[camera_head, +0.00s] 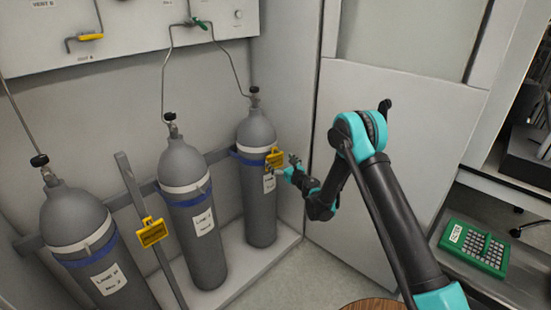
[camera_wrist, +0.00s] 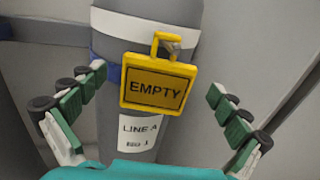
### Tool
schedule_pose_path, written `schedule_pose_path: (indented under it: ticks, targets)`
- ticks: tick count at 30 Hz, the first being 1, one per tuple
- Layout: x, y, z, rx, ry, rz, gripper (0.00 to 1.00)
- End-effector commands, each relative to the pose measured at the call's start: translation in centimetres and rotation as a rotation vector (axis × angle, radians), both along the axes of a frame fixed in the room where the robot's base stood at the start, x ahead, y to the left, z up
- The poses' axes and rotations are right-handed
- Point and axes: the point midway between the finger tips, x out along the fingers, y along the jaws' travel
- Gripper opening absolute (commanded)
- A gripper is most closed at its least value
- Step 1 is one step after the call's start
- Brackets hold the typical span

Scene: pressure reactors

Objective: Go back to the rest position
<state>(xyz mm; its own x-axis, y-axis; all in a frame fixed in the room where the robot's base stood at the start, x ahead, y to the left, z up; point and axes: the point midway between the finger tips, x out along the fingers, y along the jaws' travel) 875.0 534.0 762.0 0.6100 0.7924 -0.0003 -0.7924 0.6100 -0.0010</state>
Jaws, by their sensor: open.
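My gripper (camera_head: 291,166) is at the end of my raised arm, just right of the rightmost gas cylinder (camera_head: 262,212). In the wrist view my gripper (camera_wrist: 158,112) is open, with its green-padded fingers spread to both sides. A yellow tag reading EMPTY (camera_wrist: 157,82) hangs between and beyond the fingers, in front of the grey cylinder labelled LINE A (camera_wrist: 138,131). The tag also shows in the head view (camera_head: 275,159). The fingers appear apart from the tag. Nothing is held.
Two more grey cylinders (camera_head: 197,238) (camera_head: 95,255) stand to the left along a rail. Another yellow tag (camera_head: 151,232) hangs on a post between them. A pale panel (camera_head: 420,130) stands behind my arm. A green keypad-like device (camera_head: 473,249) lies at lower right.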

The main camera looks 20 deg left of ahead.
Motion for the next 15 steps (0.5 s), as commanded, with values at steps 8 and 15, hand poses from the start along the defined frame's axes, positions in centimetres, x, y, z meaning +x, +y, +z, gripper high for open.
schedule_pose_path:
  ticks: [8, 15]
  targets:
    - [-1.9, -2.6, 0.0, 0.0, 0.0, -0.001, 1.0]
    - [-1.3, -3.9, 1.3, 0.034, 0.032, -0.033, 1.0]
